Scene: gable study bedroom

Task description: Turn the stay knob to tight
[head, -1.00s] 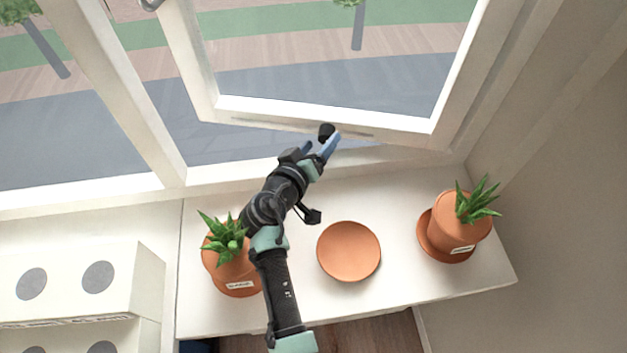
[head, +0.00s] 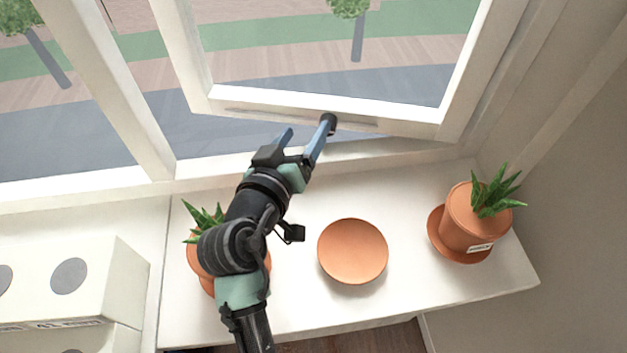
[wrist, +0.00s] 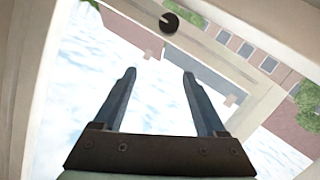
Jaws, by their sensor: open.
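The stay knob (head: 329,122) is a small dark round knob at the bottom rail of the open window sash (head: 290,108). It also shows in the wrist view (wrist: 169,22), beyond the fingertips, a little above the middle between them. My gripper (head: 306,138) is open and empty, its two blue fingers spread. In the head view the right fingertip overlaps the knob's lower edge; whether they touch I cannot tell. In the wrist view the knob stands apart from both fingers (wrist: 160,78). Any tight or loose marking is too small to see.
A terracotta pot with a plant (head: 207,262) is partly hidden behind my arm. An empty terracotta saucer (head: 352,250) lies mid-sill, and another potted plant (head: 468,222) stands at right. White boxes (head: 70,275) are at lower left. The sill behind the saucer is clear.

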